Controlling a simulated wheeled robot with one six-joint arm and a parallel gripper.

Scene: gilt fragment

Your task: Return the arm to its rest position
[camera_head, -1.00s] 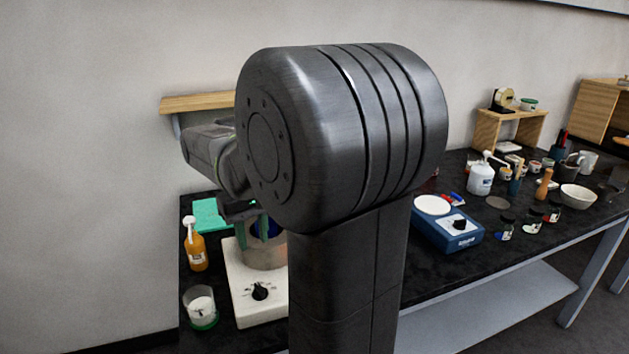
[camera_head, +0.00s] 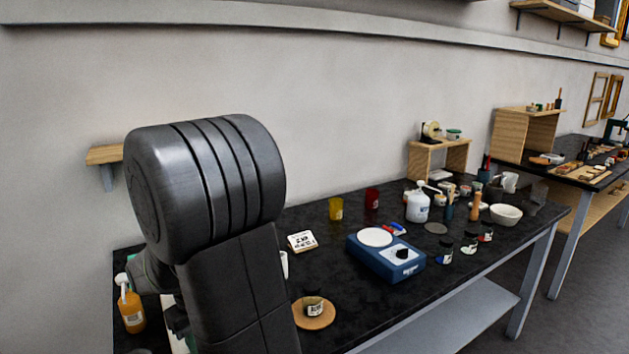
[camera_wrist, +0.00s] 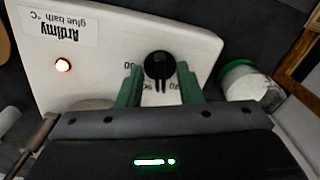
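My arm, a dark grey link with a large ribbed joint, fills the left of the head view and hides most of my gripper there. In the wrist view my gripper (camera_wrist: 160,90) shows two green fingers standing apart with nothing held between them. Beyond the fingertips is the black knob (camera_wrist: 158,66) of the white glue bath (camera_wrist: 110,60), whose label reads upside down. My arm hides most of the glue bath in the head view.
An orange pump bottle (camera_head: 131,308) stands close left of my arm. A small jar (camera_head: 313,303) sits on a round wooden disc right of it. A blue scale-like device (camera_head: 386,262) and several jars and bottles stand further right. A wall shelf (camera_head: 103,154) is behind my arm.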

